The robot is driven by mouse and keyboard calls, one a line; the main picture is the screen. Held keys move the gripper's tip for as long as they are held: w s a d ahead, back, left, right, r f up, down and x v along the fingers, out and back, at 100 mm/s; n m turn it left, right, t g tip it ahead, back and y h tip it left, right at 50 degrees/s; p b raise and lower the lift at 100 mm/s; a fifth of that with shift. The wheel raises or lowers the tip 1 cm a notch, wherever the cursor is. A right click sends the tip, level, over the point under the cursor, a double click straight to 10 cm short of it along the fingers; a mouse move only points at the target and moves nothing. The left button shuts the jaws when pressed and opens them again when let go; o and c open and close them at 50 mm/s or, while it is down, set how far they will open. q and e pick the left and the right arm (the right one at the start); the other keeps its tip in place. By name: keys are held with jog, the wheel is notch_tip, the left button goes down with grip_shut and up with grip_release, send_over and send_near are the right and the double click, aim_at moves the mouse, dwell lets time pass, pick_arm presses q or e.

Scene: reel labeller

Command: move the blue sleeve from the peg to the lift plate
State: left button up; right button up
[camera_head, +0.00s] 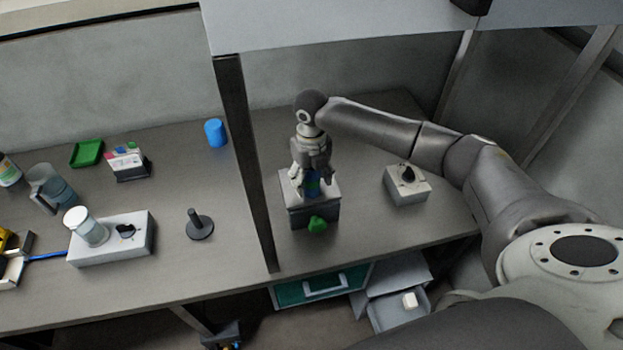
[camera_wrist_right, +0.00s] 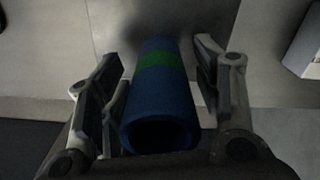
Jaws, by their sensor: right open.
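The blue sleeve with a green band (camera_wrist_right: 160,100) stands between the fingers of my right gripper (camera_wrist_right: 155,85) in the right wrist view. The jaws are open, with a gap showing on both sides of the sleeve. In the head view my right gripper (camera_head: 311,168) points down around the sleeve (camera_head: 312,188), which appears to stand upright on the pale plate (camera_head: 328,184) of a dark box. The fingers partly hide the sleeve there. A dark peg on a round base (camera_head: 200,226) stands bare on the left part of the bench. My left gripper is not in view.
A green knob (camera_head: 317,224) sticks out at the box's front. A dark post (camera_head: 245,170) rises to the left. A grey box with a black knob (camera_head: 408,188) stands to the right. A blue cylinder (camera_head: 215,133) stands behind the peg.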

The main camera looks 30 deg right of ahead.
notch_tip(320, 180, up, 12)
jog(key=b, duration=0.2)
jog(key=shift+b, duration=0.4)
jog(key=shift+f, duration=0.15)
